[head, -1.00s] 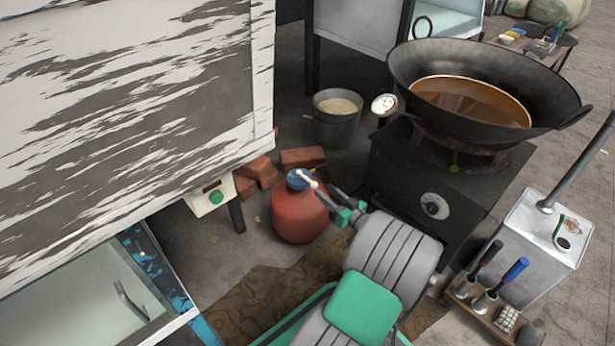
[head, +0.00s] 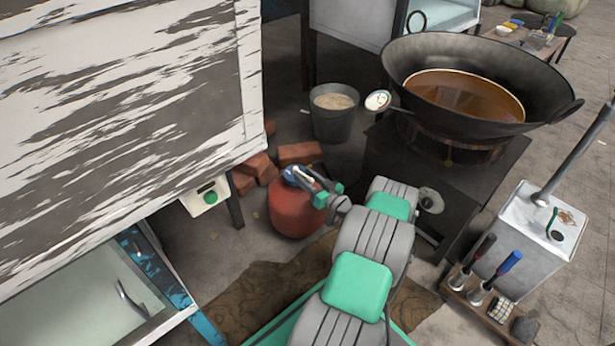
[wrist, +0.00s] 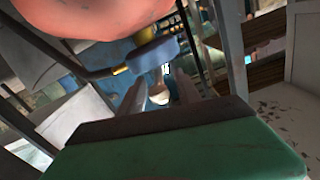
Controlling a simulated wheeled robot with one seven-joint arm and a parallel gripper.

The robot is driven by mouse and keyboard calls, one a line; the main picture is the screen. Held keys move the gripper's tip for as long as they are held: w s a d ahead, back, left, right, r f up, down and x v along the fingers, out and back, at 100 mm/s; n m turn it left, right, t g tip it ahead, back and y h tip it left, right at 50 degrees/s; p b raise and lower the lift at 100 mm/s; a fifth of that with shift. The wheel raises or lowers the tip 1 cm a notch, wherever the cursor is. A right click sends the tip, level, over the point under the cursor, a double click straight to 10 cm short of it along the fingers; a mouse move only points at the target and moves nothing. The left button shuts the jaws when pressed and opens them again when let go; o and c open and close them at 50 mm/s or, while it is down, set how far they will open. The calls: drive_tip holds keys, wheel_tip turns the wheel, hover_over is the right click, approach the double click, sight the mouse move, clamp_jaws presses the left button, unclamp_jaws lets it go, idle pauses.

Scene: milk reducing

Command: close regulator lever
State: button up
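The red gas cylinder (head: 293,212) stands on the floor beside the stove. Its blue regulator (head: 289,177) sits on top, with a pale lever (head: 303,174) pointing out toward my arm. My gripper (head: 312,181) is right at the lever, coming from the right. In the wrist view, which looks upside down, the cylinder (wrist: 110,18) and the blue regulator (wrist: 153,56) are at the top. The lever's pale rounded end (wrist: 159,93) shows between my two spread fingers, with gaps on both sides. Contact with the lever cannot be made out.
The black stove (head: 450,170) with a wide pan (head: 400,75) of brown liquid stands to the right. Bricks (head: 300,153) and a grey bucket (head: 334,125) lie behind the cylinder. A white box with a green button (head: 210,197) is to the left.

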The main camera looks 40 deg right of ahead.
drive_tip(key=shift+c, duration=0.6)
clamp_jaws()
drive_tip(key=shift+d, duration=0.15)
idle(0.7)
